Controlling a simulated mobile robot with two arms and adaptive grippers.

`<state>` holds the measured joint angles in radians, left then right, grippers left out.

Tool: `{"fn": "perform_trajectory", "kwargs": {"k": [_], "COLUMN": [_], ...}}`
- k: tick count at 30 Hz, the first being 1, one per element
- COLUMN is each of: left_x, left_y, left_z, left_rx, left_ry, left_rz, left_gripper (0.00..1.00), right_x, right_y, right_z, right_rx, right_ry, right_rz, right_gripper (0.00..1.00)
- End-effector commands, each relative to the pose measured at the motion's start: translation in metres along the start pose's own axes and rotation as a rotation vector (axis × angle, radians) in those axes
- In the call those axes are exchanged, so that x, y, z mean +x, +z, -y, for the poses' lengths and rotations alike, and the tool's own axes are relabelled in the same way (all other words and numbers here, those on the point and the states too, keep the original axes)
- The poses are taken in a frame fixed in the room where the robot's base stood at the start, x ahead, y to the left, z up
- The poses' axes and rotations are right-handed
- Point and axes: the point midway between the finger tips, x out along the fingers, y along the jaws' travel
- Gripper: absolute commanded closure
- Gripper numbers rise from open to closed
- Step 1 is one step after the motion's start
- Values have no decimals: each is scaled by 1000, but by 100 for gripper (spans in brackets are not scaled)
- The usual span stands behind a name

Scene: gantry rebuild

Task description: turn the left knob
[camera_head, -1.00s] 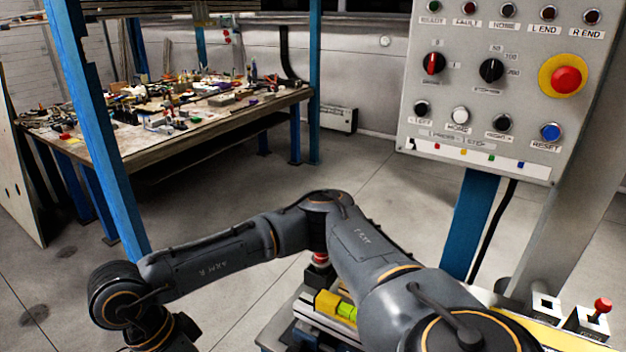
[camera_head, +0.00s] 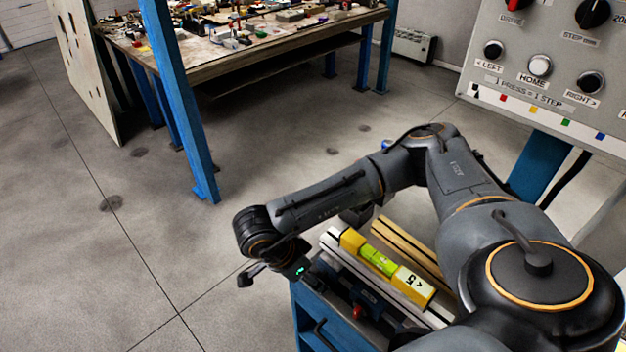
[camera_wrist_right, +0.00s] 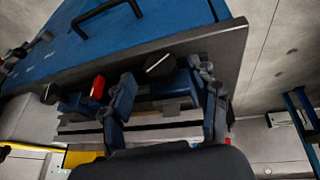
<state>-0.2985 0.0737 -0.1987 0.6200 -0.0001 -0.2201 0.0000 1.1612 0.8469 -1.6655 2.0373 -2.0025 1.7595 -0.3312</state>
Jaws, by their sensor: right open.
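A black knob with a white pointer line (camera_wrist_right: 160,65) shows in the right wrist view, near the dark edge of the blue cart. My right gripper (camera_wrist_right: 163,88) is open, with one finger on each side of this knob; I cannot tell whether they touch it. A red knob (camera_wrist_right: 97,87) and another black knob (camera_wrist_right: 50,93) are farther left in that view. In the head view my right gripper (camera_head: 302,275) is at the cart's left end, and the red knob (camera_head: 358,312) is to its right. The black knob by the gripper is not clear there. My left gripper is out of view.
A yellow-green level block (camera_head: 382,262) lies on the rails atop the blue cart (camera_head: 303,318). A grey control panel (camera_head: 540,80) with buttons and cut-off knobs stands at upper right. A cluttered workbench (camera_head: 240,55) and blue post (camera_head: 178,100) are behind. Floor at left is clear.

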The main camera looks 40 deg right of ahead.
Motion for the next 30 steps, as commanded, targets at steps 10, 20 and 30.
{"fn": "perform_trajectory", "kwargs": {"k": [10,20,30], "left_x": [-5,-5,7], "left_y": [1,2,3], "left_z": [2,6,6], "left_rx": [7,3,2], "left_ry": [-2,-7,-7], "left_rz": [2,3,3], "left_gripper": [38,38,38], "right_x": [20,20,25], "right_y": [0,1,2], "right_z": [0,0,-1], "right_rx": [0,0,14], "right_ry": [-1,-1,-45], "right_rz": [1,1,5], "right_gripper": [39,72,93]}}
